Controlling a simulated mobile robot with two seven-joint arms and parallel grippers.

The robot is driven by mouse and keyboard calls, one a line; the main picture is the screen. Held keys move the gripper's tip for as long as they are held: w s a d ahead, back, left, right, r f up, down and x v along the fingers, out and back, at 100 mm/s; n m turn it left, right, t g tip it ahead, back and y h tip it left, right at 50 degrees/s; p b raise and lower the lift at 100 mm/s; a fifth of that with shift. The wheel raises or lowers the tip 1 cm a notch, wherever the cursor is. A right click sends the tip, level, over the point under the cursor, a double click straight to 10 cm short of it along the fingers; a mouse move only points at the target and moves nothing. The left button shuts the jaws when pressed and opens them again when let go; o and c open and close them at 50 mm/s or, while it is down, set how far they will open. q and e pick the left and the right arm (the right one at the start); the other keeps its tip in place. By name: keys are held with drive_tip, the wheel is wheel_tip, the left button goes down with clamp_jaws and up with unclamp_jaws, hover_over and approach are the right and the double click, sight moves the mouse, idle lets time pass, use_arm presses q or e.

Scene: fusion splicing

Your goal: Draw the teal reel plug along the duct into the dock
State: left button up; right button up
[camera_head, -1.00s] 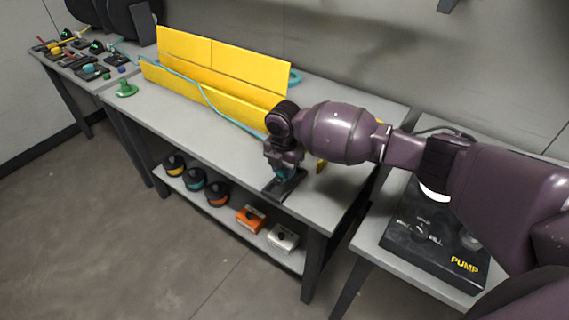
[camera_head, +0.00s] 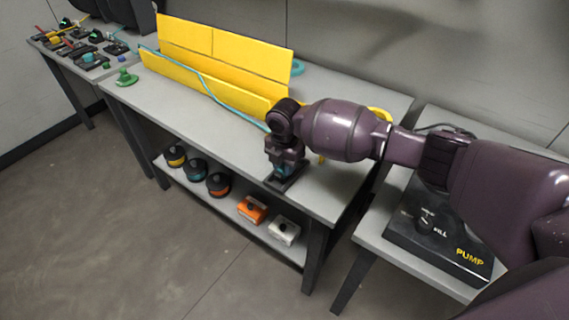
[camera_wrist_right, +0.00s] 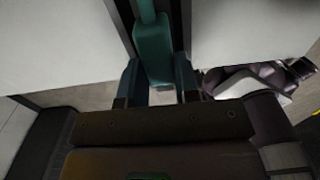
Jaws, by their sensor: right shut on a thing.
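My right gripper (camera_head: 285,172) is over the front right part of the bench, pointing down at a small dark dock (camera_head: 288,182) at the front edge. In the right wrist view the gripper (camera_wrist_right: 158,90) is shut on the teal plug (camera_wrist_right: 153,55), whose cable runs up out of the top of the picture. The teal cable (camera_head: 222,102) runs from the far left across the yellow duct (camera_head: 215,82) to the gripper. The head view mostly hides the plug behind the fingers. I cannot tell how deep it sits in the dock. My left gripper is not in view.
A green peg on a base (camera_head: 126,77) stands at the bench's left end. Several reels and boxes, one orange (camera_head: 251,209), sit on the lower shelf. A black pump box (camera_head: 440,235) is on the right table. The left table (camera_head: 62,62) holds many small parts.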

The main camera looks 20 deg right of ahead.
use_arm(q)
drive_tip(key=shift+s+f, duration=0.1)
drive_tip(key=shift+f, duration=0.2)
use_arm(e)
drive_tip(key=shift+f, duration=0.5)
drive_tip(key=o, duration=0.9)
wheel_tip(320, 180, up, 9)
drive_tip(key=shift+r+p, duration=0.15)
drive_tip(key=shift+p, duration=0.45)
drive_tip(key=shift+r, duration=0.35)
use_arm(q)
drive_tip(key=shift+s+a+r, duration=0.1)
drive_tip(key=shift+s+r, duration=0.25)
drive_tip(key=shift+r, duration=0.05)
use_arm(e)
drive_tip(key=shift+r, duration=0.4)
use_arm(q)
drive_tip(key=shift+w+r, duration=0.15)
